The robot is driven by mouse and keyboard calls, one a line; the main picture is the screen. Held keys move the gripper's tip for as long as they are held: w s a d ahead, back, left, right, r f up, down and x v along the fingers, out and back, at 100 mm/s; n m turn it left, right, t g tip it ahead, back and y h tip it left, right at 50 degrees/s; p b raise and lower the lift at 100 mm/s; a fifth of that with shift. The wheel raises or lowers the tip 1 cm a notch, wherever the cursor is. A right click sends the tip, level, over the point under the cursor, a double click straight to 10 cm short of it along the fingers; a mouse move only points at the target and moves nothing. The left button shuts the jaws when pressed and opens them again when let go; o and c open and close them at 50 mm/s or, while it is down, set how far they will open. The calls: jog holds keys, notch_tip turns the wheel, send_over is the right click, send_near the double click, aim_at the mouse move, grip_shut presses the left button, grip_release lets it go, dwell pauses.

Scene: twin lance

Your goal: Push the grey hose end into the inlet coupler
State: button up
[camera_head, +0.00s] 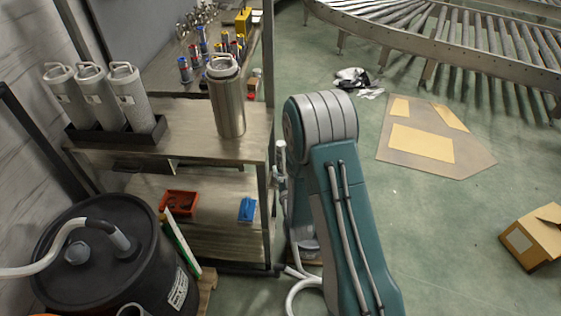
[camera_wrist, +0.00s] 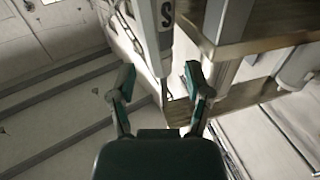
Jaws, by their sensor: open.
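My gripper (camera_wrist: 160,95) is open in the wrist view, its two teal-padded fingers spread apart with nothing between the pads. A pale upright pipe-like part (camera_wrist: 150,35) marked with a dark "S" stands just beyond the fingers. I cannot tell whether it belongs to the inlet coupler. In the head view my teal arm hides the gripper. Pale fittings (camera_head: 280,155) show at the arm's left edge, by the bench post. A pale hose (camera_head: 300,292) curves on the floor below them. I cannot identify the grey hose end or the inlet coupler for certain.
A black drum (camera_head: 85,280) with another pale hose (camera_head: 60,240) stands at lower left. A bench (camera_head: 190,125) carries several steel canisters; its lower shelf holds a red tray (camera_head: 180,202) and a blue item (camera_head: 247,209). A roller conveyor (camera_head: 450,60) is behind. Cardboard lies on open floor at right.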

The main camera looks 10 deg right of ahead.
aim_at(281, 154)
jog(key=w, duration=0.7)
jog(key=shift+d+f, duration=0.1)
jog(key=shift+d, duration=0.05)
jog(key=shift+c, duration=0.3)
grip_shut()
